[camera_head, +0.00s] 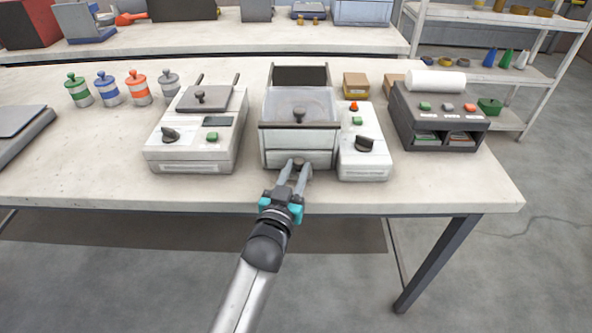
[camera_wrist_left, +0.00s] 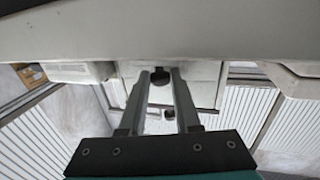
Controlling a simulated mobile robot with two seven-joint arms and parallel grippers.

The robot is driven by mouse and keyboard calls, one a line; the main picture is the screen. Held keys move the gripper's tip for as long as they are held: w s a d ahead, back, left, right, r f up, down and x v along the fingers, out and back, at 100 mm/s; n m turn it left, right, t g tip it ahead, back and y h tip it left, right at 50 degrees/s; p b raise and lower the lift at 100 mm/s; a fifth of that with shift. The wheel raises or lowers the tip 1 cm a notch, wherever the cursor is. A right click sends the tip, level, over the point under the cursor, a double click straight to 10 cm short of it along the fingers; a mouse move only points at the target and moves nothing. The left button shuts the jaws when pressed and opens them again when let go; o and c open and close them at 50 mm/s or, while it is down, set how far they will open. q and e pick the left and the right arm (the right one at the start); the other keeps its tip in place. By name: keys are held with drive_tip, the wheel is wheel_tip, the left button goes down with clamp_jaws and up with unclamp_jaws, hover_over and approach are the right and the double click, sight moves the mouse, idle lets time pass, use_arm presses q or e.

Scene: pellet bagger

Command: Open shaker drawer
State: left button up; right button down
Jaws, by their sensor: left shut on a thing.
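The shaker (camera_head: 300,105) stands near the middle of the table's front, a light box with a clear lid and a dark knob on top. Its drawer (camera_head: 269,158) is the pale lower front panel, with a dark knob (camera_head: 299,162) at its middle. The drawer front sits under the box's dark rim and looks about flush; I cannot tell a small gap. My left gripper (camera_head: 295,168) reaches from the front, shut on the drawer knob. In the left wrist view the dark knob (camera_wrist_left: 160,75) shows between the two fingers. My right gripper is not in view.
A white machine with a green button (camera_head: 196,132) stands left of the shaker. A control box with a dark dial (camera_head: 364,143) stands close on its right, then a dark grey sealer (camera_head: 440,110). Several striped canisters stand at the left. The table's front edge is clear.

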use_arm(q)
clamp_jaws()
idle(0.8)
